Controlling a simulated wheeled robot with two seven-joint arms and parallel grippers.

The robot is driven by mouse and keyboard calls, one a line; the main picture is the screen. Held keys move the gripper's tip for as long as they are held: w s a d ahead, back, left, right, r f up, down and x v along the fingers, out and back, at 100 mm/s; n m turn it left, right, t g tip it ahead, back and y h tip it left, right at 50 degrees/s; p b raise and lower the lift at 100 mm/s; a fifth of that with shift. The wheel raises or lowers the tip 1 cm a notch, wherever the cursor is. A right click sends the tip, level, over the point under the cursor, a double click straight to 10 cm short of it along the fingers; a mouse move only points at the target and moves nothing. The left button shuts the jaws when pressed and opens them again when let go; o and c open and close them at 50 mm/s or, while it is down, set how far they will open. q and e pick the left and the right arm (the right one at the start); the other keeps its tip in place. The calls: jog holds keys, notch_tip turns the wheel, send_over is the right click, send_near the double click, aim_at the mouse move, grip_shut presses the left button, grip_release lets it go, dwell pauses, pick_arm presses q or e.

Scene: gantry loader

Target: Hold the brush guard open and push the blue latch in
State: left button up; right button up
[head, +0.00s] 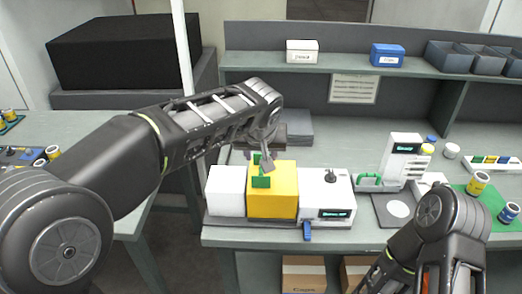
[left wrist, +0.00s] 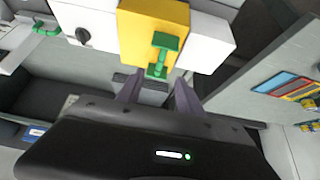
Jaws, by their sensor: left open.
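The machine on the bench has a yellow guard (head: 272,200) between a white block (head: 226,192) on its left and a white unit with a knob and small display (head: 326,197) on its right. A green handle (head: 261,180) stands on the guard; it also shows in the left wrist view (left wrist: 162,54). The blue latch (head: 307,231) sticks out at the machine's lower front edge. My left gripper (head: 262,162) is open at the green handle, fingers either side of its near end in the left wrist view; contact is unclear. My right gripper is out of view; only my right arm shows.
A white device with a display (head: 404,158) and a dark plate with a pale disc (head: 396,210) stand right of the machine. A green mat (head: 480,200) holds small cylinders. A shelf at the back carries a white box (head: 302,51) and a blue box (head: 387,55).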

pick_arm(q)
jog(key=shift+x, duration=1.1)
jog(key=shift+b+x, duration=1.35)
jog(key=shift+x, duration=2.3)
jog(key=shift+r, duration=0.1)
grip_shut()
